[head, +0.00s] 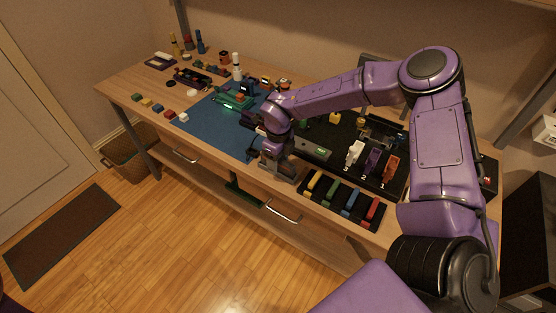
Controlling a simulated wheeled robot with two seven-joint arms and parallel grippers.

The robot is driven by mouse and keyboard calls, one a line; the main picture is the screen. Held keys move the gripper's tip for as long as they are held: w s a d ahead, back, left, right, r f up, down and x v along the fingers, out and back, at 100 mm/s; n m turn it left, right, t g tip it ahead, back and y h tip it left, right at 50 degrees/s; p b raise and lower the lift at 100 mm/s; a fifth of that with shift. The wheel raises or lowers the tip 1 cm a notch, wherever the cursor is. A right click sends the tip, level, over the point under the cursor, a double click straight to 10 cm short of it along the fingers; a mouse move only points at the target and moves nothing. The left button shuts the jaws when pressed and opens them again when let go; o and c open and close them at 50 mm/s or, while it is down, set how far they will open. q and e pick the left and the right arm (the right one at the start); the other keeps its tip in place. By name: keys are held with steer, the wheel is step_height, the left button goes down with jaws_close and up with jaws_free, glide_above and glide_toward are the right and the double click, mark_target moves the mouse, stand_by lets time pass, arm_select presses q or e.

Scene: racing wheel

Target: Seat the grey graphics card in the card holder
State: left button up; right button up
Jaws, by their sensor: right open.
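My right gripper (281,168) points down at the front edge of the workbench, in front of the black mat. It is open, and its fingertips are small and hard to make out. A flat grey piece (313,150) with a small light spot lies just right of it; it looks like the grey graphics card, but I cannot be sure. I see no card in the jaws. A green piece (235,101) with a bright strip stands on the blue mat; I cannot tell whether it is the card holder. My left gripper is out of view.
A black tray (337,214) with yellow, green, blue and red pieces lies at the bench's front edge. Small coloured blocks (158,107) line the left front. The blue mat (205,125) has bare room at its front.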

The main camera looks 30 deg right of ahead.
step_height(320, 180, up, 11)
steer(key=b, duration=0.1)
steer(key=shift+f+b, duration=0.2)
steer(key=shift+b, duration=0.15)
stand_by(0.3)
